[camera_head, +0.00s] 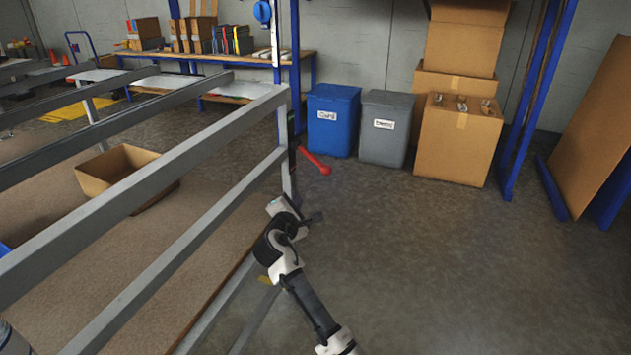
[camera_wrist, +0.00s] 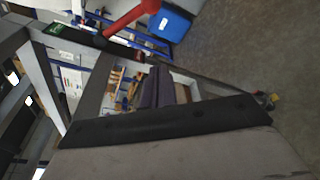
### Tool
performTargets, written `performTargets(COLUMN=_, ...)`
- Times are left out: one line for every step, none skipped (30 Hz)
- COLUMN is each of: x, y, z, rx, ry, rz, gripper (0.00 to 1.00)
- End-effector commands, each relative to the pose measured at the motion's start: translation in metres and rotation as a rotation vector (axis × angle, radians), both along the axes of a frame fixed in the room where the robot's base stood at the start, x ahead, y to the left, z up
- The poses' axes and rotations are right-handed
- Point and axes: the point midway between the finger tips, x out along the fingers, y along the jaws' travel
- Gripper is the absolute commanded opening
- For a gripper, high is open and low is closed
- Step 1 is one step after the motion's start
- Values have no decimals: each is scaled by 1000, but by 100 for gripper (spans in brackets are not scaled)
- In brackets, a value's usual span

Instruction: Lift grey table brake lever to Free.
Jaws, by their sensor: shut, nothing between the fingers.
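The grey table (camera_head: 175,165) is a bare metal frame of rails and legs at the left of the head view. Its brake lever (camera_head: 314,161) is red with a round knob and sticks out from the near corner leg, sloping down to the right. In the wrist view the red lever (camera_wrist: 130,18) crosses the top, joined to a dark plate (camera_wrist: 72,36) with a small green mark that I cannot read. My gripper (camera_head: 318,216) is shut and empty, below the lever's knob and apart from it. Its dark fingers show in the wrist view (camera_wrist: 158,88).
A blue bin (camera_head: 333,125), a grey bin (camera_head: 386,135) and cardboard boxes (camera_head: 458,140) stand behind the lever. An open carton (camera_head: 125,175) lies within the frame. The table's corner leg (camera_head: 287,160) is close to my gripper.

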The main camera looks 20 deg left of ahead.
Motion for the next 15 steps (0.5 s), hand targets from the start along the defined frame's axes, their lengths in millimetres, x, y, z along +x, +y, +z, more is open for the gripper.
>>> performTargets(x=5, y=0, z=-1, rx=-2, ry=-2, rz=-1, gripper=0)
performTargets(x=8, y=1, z=-1, rx=-3, ry=-2, rz=-1, gripper=0)
performTargets(x=14, y=2, z=-2, rx=-2, ry=-2, rz=-1, gripper=0)
performTargets(x=19, y=2, z=-3, rx=-2, ry=-2, rz=-1, gripper=0)
performTargets(x=24, y=3, z=-3, rx=-2, ry=-2, rz=-1, gripper=0)
performTargets(x=30, y=5, z=-5, rx=-3, ry=-1, rz=0, gripper=0)
performTargets(x=36, y=6, z=-5, rx=-3, ry=-2, rz=0, gripper=0)
performTargets(x=42, y=6, z=-7, rx=-3, ry=-1, rz=-2, gripper=0)
performTargets(x=49, y=7, z=-7, rx=-3, ry=-2, rz=-3, gripper=0)
performTargets(x=54, y=9, z=-9, rx=-4, ry=-3, rz=0, gripper=0)
performTargets(x=60, y=10, z=-9, rx=-3, ry=-1, rz=0, gripper=0)
performTargets(x=67, y=10, z=-10, rx=-2, ry=-2, rz=-1, gripper=0)
performTargets(x=72, y=11, z=-11, rx=-2, ry=-2, rz=-1, gripper=0)
performTargets(x=77, y=12, z=-12, rx=-2, ry=-2, rz=-1, gripper=0)
performTargets(x=83, y=13, z=-13, rx=-1, ry=-1, rz=-1, gripper=0)
